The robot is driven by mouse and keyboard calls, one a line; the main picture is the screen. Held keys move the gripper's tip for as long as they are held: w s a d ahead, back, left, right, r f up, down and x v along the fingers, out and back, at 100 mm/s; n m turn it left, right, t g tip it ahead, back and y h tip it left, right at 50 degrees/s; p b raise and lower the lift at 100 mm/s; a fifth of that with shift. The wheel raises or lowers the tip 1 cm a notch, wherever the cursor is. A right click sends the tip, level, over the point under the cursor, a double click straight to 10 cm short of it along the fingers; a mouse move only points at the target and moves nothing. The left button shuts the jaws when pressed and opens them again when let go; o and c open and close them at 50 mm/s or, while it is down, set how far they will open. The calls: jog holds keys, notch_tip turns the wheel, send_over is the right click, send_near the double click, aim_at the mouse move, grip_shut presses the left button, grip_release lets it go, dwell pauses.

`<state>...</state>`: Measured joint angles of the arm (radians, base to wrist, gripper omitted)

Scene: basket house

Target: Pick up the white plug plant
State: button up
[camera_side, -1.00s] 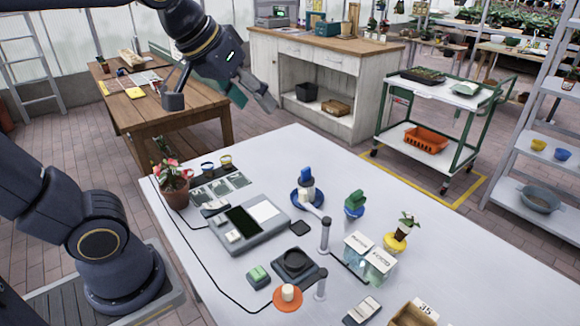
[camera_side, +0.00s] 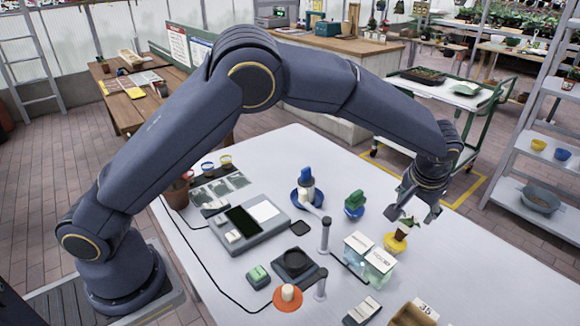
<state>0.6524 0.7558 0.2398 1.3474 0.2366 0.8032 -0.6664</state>
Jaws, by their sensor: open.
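The white plug plant (camera_side: 403,229) is a small plant with pale and green leaves and a dark root plug. It stands upright on a yellow round base (camera_side: 395,243) at the right side of the white table. My gripper (camera_side: 411,213) is open and points down right over the plant, with its fingertips on either side of the plant's top. My gripper hides part of the leaves. I cannot tell whether a finger touches them.
Clear boxes with white tops (camera_side: 370,255) stand just left of the plant, beside a grey post (camera_side: 325,235). A green object on a blue base (camera_side: 354,204) is behind left. A wooden box (camera_side: 414,314) sits at the front. The table's right part is bare.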

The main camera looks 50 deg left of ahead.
aim_at(406, 226)
jog(key=x, duration=0.9)
jog(key=shift+a+f, duration=0.15)
jog(key=shift+f, duration=0.15)
jog(key=x, duration=0.5)
jog(key=shift+w+a+f, duration=0.1)
jog(key=shift+a+f, duration=0.05)
jog(key=c, duration=1.1)
